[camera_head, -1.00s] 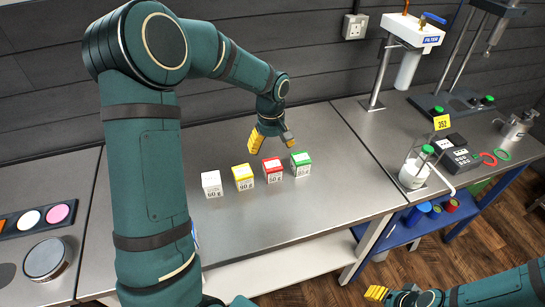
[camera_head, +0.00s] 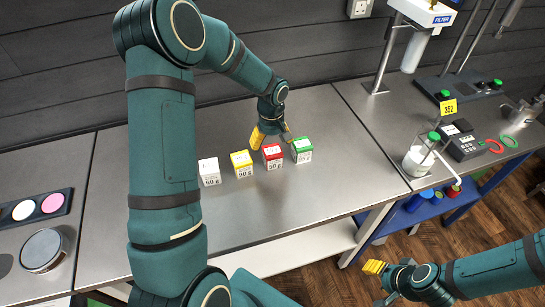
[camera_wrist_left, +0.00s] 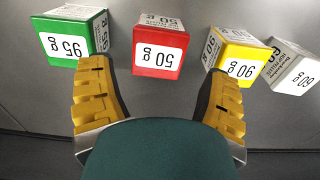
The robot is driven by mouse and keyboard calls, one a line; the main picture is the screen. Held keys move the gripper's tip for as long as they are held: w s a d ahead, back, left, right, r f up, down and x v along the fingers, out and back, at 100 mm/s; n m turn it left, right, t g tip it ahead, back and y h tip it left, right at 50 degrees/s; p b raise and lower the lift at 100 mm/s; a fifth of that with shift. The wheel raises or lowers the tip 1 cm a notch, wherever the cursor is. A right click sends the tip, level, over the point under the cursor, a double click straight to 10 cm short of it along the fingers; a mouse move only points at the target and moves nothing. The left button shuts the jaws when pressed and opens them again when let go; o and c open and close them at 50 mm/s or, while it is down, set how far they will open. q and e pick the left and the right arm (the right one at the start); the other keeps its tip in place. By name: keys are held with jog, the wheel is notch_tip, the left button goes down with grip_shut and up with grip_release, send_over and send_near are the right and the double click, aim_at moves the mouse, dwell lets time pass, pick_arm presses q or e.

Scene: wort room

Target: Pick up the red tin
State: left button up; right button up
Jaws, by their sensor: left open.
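The red tin (camera_head: 272,157) has a white label and stands in a row on the steel bench, between the yellow tin (camera_head: 241,164) and the green tin (camera_head: 302,150). My left gripper (camera_head: 272,137) is just behind it, low over the bench, with its yellow fingers open. In the left wrist view the red tin (camera_wrist_left: 160,47) reads 50 g and lies ahead of the gap between the open fingers (camera_wrist_left: 158,90), with nothing between them. My right gripper (camera_head: 373,267) is at the lower right, away from the tins; its finger gap is not clear.
The green tin (camera_wrist_left: 72,35) and yellow tin (camera_wrist_left: 238,55) flank the red one closely. A white tin (camera_head: 209,171) stands at the row's left end. A filter stand (camera_head: 380,60) and a beaker (camera_head: 418,160) are to the right. The bench in front is clear.

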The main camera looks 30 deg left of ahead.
aim_at(273, 150)
pick_arm(q)
jog(key=shift+d+f, duration=0.15)
jog(key=shift+f, duration=2.5)
jog(key=c, duration=1)
